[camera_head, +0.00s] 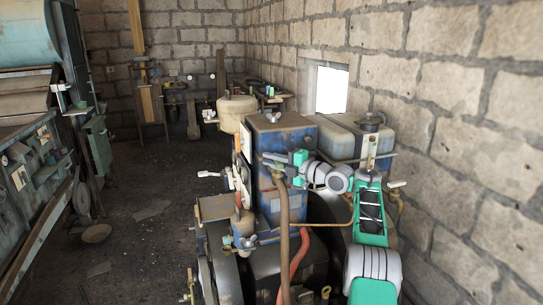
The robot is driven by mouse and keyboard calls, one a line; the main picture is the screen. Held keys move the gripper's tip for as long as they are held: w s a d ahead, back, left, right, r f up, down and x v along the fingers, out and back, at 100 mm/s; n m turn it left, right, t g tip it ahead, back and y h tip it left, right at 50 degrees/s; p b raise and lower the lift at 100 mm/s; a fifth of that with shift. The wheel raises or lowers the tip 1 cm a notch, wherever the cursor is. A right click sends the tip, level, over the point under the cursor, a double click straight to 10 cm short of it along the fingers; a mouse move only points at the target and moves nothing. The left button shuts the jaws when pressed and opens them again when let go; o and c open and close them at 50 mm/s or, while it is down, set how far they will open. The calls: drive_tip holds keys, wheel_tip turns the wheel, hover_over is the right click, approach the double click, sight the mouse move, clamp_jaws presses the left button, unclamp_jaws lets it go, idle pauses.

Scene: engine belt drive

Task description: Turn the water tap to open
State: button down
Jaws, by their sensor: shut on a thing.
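My gripper (283,163) is at the front of the blue engine tank (268,135), at the end of my white and green arm, which reaches in from the lower right. It is shut on the small grey tap handle at the top of a brown hose (283,215). This appears to be the water tap (275,167). The fingers partly cover the tap, so the exact angle of its handle is hard to tell. The hose hangs down from it in front of the engine.
Another brass tap with a pale lever (397,186) is at the right of the engine. A pale lever (210,174) sticks out at the left. A grey tank (350,135) stands behind my arm, near the block wall (480,150). The dark floor (150,190) at left is mostly open.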

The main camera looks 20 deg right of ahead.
drive_tip(key=shift+r, duration=0.1)
idle(0.3)
drive_tip(key=c, duration=1.4)
unclamp_jaws()
drive_tip(key=shift+w+a, duration=0.1)
drive_tip(key=b+v, duration=0.3)
drive_tip(key=v, duration=0.5)
drive_tip(key=shift+b, duration=0.4)
